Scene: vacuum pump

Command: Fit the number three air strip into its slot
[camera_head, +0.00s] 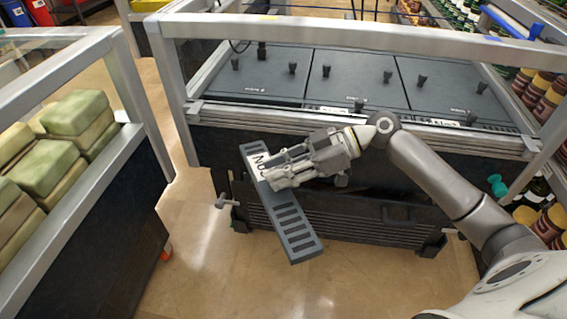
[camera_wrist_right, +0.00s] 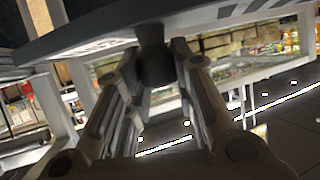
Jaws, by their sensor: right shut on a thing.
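The air strip (camera_head: 297,236) is a long grey-blue bar with a row of dark slots and a white label starting "No"; its number is hidden by my fingers. My right gripper (camera_head: 272,172) is shut on it and holds it tilted in front of the cabinet, clear of the top. In the right wrist view the strip (camera_wrist_right: 95,42) crosses the top, and a dark knob (camera_wrist_right: 155,62) on it sits between my fingers. The cabinet top (camera_head: 365,75) has dark panels with knobs. White labels (camera_head: 441,121) show along its front edge, partly cut off by the frame rail. My left gripper is not in view.
A metal rail (camera_head: 360,35) spans above the cabinet top. The cabinet's front ledge (camera_head: 460,140) lies behind my gripper. A display case with green-tan blocks (camera_head: 75,112) stands at left. Shelves of jars (camera_head: 545,95) stand at right. Floor (camera_head: 200,265) is clear in front.

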